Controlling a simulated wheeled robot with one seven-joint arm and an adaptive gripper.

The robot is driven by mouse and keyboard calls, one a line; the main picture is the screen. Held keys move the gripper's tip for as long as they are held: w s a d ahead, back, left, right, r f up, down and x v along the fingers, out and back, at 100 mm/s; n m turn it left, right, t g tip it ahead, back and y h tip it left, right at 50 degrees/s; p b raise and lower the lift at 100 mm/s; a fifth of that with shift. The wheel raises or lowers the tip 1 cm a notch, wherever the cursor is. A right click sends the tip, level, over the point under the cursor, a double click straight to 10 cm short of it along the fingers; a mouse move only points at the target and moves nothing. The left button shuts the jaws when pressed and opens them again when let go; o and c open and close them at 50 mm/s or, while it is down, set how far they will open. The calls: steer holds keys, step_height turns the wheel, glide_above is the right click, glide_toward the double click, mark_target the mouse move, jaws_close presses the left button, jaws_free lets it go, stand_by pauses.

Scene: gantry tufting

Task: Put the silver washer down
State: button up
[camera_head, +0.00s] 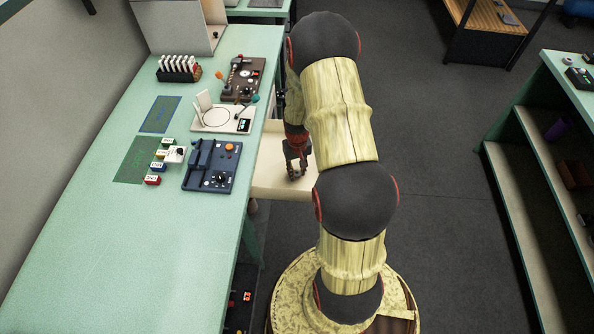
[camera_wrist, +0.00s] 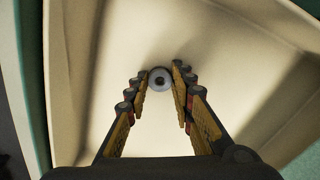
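The silver washer (camera_wrist: 160,79) is a small grey ring with a dark hole, seen face-on in the wrist view. It fills the gap between the fingertips of my gripper (camera_wrist: 160,72), which appear to touch its edges on both sides. In the head view my gripper (camera_head: 294,174) points down over a cream open drawer (camera_head: 268,182) at the right edge of the green bench. The washer cannot be made out there. The drawer's pale floor (camera_wrist: 122,50) lies behind the washer in the wrist view; how far below it is, I cannot tell.
The green bench (camera_head: 195,270) carries a dark blue device (camera_head: 211,166), a white device with a ring (camera_head: 222,118), a brown device (camera_head: 248,77), a black rack (camera_head: 177,69) and small coloured blocks (camera_head: 153,180). The bench's near part is clear. Shelves (camera_head: 530,180) stand at right.

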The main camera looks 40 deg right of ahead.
steer(key=o, duration=0.4)
steer(key=shift+r, duration=0.1)
steer(key=w+a+r+n+t+p, duration=0.15)
steer(key=a+r, duration=0.25)
steer(key=r, duration=0.8)
steer(key=a+r+p, duration=0.2)
steer(key=a+r, duration=0.2)
steer(key=r, duration=0.9)
steer(key=s+a+r+n+t, duration=0.4)
steer(key=s+a+r, duration=1.2)
steer(key=a+r, duration=0.3)
